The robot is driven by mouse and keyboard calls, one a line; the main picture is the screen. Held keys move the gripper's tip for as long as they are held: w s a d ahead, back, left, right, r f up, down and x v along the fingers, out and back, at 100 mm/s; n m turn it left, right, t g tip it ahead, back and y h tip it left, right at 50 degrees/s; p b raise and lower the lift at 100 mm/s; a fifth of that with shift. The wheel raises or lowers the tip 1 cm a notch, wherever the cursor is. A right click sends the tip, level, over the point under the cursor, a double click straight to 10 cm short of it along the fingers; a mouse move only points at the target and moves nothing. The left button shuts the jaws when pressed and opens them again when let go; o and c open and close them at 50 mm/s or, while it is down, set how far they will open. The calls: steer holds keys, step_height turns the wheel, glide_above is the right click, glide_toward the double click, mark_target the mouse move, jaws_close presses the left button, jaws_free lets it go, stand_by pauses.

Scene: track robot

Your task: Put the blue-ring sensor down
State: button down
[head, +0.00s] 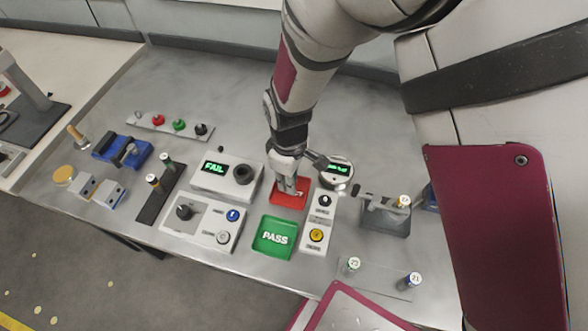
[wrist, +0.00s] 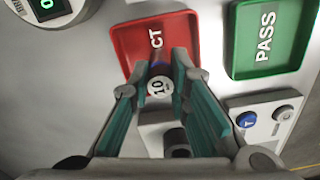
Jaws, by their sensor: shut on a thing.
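My gripper (head: 290,188) points down over the red tray (head: 279,200) in the head view. In the wrist view its teal-padded fingers (wrist: 166,78) are shut on the sensor (wrist: 158,87), whose white cap reads 10. A little dark blue shows at the cap's edge. The sensor is seen end-on, over the near edge of the red tray (wrist: 125,40); I cannot tell whether it touches the tray. In the head view the fingers hide the sensor. The green PASS tray (head: 273,237) is just in front of the red one and looks empty.
A FAIL display box (head: 226,178) and a knob panel (head: 200,222) stand left of the trays. A switch box (head: 318,224) and round display (head: 336,172) stand right. Capped sensors stand front right (head: 411,281) and in a dark rack (head: 158,195) at left.

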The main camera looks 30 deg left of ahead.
steer(key=c, duration=1.5)
jaws_free()
step_height(320, 180, up, 12)
steer(key=w+d+r+m, duration=0.4)
steer(key=w+d+r, duration=0.2)
steer(key=d+r, duration=0.3)
steer(key=w+d+r+m+t+y, duration=0.15)
steer(key=d+r+m, duration=0.45)
steer(key=d, duration=0.7)
steer(key=s+d+r+m+t, duration=0.1)
steer(key=s+d+r+m, duration=0.1)
steer(key=d, duration=0.4)
steer(key=s+d+r+m+t+h, duration=0.1)
steer(key=s+d+r+m, duration=0.1)
steer(key=s+d+m, duration=0.2)
steer(key=s+d+r+m+t, duration=0.1)
steer(key=s+d+r+m, duration=0.1)
steer(key=s+d, duration=0.3)
steer(key=shift+d+r+m+t+h, duration=0.1)
steer(key=shift+d+m+t+h, duration=0.15)
steer(key=shift+d, duration=0.9)
steer(key=shift+d+r+m+t, duration=0.1)
steer(key=shift+d+m, duration=0.25)
steer(key=shift+d, duration=0.75)
